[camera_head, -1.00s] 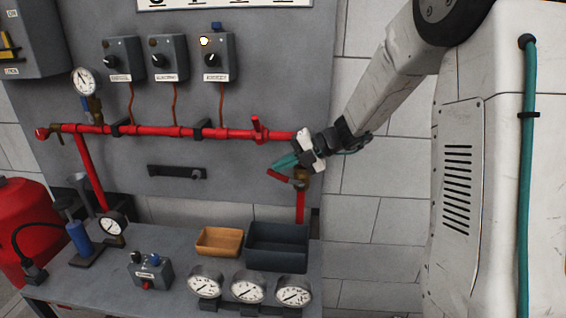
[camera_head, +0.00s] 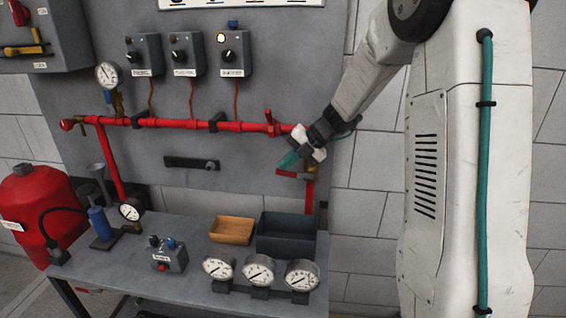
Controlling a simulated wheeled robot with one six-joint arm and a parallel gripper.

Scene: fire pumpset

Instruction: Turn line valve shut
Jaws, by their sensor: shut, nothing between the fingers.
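A red lever handle (camera_head: 294,174) sits on the line valve at the right end of the red pipe run, in front of the short vertical pipe (camera_head: 309,196). The lever lies nearly level across the valve. The brass valve body is mostly hidden behind the lever and my gripper. My gripper (camera_head: 288,160), with teal fingers, is shut and empty. It comes in from the upper right and its tips are just above the lever's left part. I cannot tell whether they touch it. A second red handle (camera_head: 269,117) stands upright on the horizontal pipe (camera_head: 180,124).
Below stands a grey bench (camera_head: 190,281) with a wooden tray (camera_head: 232,231), a dark bin (camera_head: 287,236), several gauges and a small control box (camera_head: 169,256). Switch boxes (camera_head: 236,56) and a pressure gauge (camera_head: 108,76) are on the panel above. A red tank (camera_head: 40,215) stands left.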

